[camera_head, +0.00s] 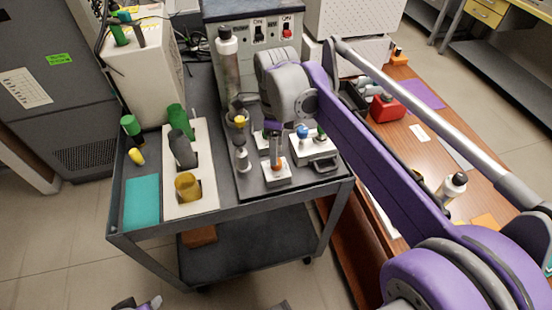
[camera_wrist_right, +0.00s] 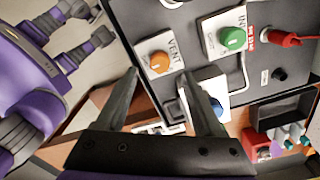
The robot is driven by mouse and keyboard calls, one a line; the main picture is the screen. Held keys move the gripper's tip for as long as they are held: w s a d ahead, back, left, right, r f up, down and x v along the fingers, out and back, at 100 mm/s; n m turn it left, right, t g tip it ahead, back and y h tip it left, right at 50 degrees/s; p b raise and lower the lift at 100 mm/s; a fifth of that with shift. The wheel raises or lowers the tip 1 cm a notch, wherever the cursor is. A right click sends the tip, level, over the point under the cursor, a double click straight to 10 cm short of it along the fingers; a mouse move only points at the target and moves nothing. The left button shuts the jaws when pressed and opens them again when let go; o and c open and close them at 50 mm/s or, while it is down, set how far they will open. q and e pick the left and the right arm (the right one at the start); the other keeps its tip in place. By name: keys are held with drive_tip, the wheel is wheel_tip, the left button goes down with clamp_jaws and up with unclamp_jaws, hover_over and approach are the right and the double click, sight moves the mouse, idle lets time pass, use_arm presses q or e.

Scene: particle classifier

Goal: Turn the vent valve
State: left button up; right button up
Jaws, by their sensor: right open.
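The vent valve is a white block labelled VENT with an orange knob (camera_wrist_right: 159,62). In the head view the vent valve (camera_head: 277,178) sits at the front of the cart's dark panel. My right gripper (camera_head: 276,154) hangs above it, pointing down. In the right wrist view my right gripper (camera_wrist_right: 160,73) is open, and the orange knob shows between its two dark fingertips. I cannot tell whether the fingers touch the knob. Purple parts of mine show at the head view's bottom edge, and my left gripper's jaws cannot be made out.
A green-knobbed inlet valve (camera_wrist_right: 232,38) and a blue knob (camera_wrist_right: 216,107) are close by. A tall metal cylinder (camera_head: 229,70) stands behind. A white rack (camera_head: 184,208) with coloured tubes and a teal pad (camera_head: 142,202) lie left. A wooden bench (camera_head: 420,165) is right.

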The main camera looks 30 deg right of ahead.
drive_tip(key=shift+f, duration=2.4)
clamp_jaws()
